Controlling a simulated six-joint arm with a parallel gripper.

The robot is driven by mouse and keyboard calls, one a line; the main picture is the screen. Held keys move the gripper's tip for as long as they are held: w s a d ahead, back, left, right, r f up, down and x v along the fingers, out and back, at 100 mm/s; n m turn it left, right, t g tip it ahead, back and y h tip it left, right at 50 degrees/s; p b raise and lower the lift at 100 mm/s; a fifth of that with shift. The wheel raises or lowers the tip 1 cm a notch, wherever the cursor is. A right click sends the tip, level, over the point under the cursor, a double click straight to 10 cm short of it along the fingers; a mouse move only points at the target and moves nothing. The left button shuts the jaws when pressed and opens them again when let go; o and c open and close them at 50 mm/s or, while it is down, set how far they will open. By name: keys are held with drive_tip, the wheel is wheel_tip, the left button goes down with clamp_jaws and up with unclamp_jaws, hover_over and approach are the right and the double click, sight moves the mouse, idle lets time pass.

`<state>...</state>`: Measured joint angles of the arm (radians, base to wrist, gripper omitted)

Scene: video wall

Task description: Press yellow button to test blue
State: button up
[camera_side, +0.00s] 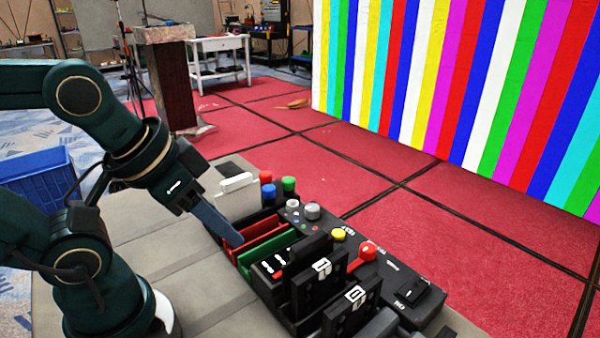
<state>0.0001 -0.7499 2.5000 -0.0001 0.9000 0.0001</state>
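The yellow button (339,234) is a round cap on the black control panel (395,262), left of a red ball-topped knob (368,251). The video wall (455,80) at the upper right shows vertical stripes in several colours, including blue. My gripper (233,237) points down to the right, its tip over or beside the red and green slots at the panel's left end. It is apart from the yellow button, well to its left. Its fingers appear as one blue-grey wedge, so I cannot tell whether they are open. Nothing is visibly held.
Blue (268,191) and green (288,184) buttons and grey knobs (312,211) sit at the panel's far side. Upright black blocks marked 1 (318,275) and 0 (352,300) stand in front of the yellow button. A blue crate (40,182) is at the left.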

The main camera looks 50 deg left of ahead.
clamp_jaws()
idle(1.4)
